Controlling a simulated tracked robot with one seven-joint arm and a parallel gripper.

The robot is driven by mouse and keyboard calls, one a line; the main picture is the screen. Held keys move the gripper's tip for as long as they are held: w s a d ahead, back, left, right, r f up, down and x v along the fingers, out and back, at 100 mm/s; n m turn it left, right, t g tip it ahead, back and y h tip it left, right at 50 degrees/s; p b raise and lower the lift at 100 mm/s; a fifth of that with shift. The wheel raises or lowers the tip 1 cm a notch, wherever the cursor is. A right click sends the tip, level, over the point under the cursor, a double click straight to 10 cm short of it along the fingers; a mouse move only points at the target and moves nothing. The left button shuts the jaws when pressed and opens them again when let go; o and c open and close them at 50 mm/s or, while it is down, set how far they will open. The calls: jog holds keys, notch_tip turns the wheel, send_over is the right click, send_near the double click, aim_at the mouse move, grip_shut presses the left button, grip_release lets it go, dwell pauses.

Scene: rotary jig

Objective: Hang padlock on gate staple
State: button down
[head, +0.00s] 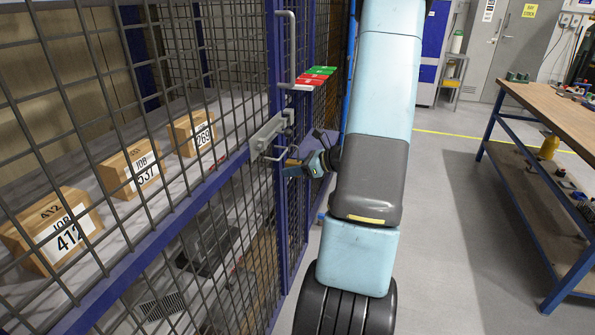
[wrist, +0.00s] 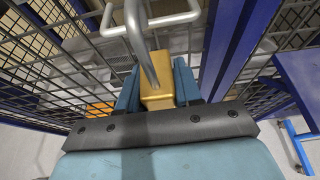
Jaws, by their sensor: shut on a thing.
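The brass padlock (wrist: 157,88) with a thick grey shackle is between the blue fingers of my gripper (wrist: 157,92) in the wrist view. My gripper is shut on the padlock body, with the shackle pointing up and leaving the top of the picture. The gate staple (wrist: 178,18), a bent grey rod, crosses the shackle there. I cannot tell whether the shackle passes through the staple or only in front of it. In the head view my gripper (head: 297,167) is close beside the staple (head: 266,154), and the padlock is mostly hidden.
The blue-framed mesh gate (head: 278,60) carries a grey latch plate (head: 268,131) and a tall handle (head: 291,48). Red and green tags (head: 314,78) are beside it. Boxes (head: 131,168) sit on a shelf behind the mesh. A workbench (head: 545,110) stands right; floor between is clear.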

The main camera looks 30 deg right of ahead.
jog(key=shift+f+x, duration=0.15)
jog(key=shift+x, duration=0.85)
jog(key=shift+f+x, duration=0.15)
jog(key=shift+x, duration=0.9)
jog(key=shift+s, duration=0.15)
jog(key=c, duration=0.7)
grip_release()
jog(key=shift+d, duration=0.1)
jog(key=v, duration=1.3)
jog(key=shift+s+d, duration=0.25)
jog(key=shift+s, duration=0.1)
